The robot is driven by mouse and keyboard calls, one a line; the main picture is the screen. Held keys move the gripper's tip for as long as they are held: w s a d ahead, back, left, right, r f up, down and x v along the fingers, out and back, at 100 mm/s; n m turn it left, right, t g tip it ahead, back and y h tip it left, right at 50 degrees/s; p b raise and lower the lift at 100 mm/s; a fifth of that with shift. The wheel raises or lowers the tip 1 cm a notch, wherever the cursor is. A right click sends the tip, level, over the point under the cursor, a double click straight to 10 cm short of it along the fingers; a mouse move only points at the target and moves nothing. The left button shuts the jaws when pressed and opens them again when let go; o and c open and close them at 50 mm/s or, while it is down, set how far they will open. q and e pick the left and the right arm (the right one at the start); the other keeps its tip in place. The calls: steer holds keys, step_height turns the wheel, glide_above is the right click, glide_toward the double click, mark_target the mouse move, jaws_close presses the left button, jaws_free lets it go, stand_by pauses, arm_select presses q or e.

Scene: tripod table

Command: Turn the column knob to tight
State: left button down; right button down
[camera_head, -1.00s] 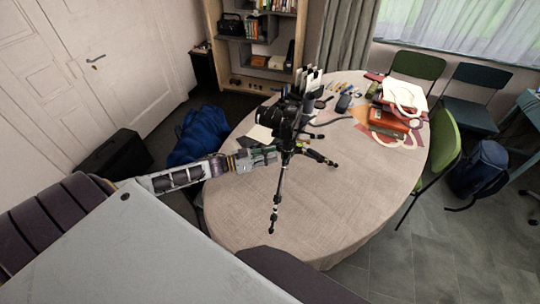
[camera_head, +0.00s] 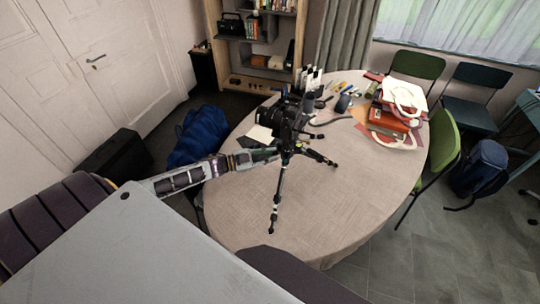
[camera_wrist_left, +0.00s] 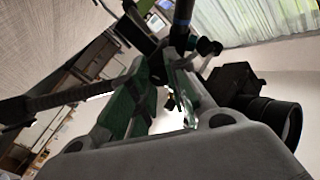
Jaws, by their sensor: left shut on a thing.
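A black tripod (camera_head: 277,190) stands on the round table with a black camera (camera_head: 283,120) on top. My left gripper (camera_head: 268,153) reaches in from the left and meets the tripod's column just below the camera. In the left wrist view, its two green-padded fingers (camera_wrist_left: 165,72) close in at the column (camera_wrist_left: 182,18). The gripper is shut on the column knob, which the fingers mostly hide; its setting cannot be read. The camera, with its round lens (camera_wrist_left: 283,122), is close on the right of that view. My right gripper is not in view.
The table (camera_head: 335,210) is bare at its front and right. Behind the tripod lie a red bag (camera_head: 390,117), papers and several small items. Green chairs (camera_head: 446,145), a blue bag (camera_head: 200,135) and a shelf (camera_head: 262,55) stand around the table.

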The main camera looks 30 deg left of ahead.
arm_select(q)
steer(key=m+b, duration=0.2)
steer(key=m, duration=0.9)
steer(key=shift+f, duration=0.1)
stand_by(0.5)
steer(key=c, duration=1.3)
jaws_free()
steer(key=shift+s+a, duration=0.15)
steer(key=shift+s, duration=0.05)
steer(key=shift+v, duration=5.8)
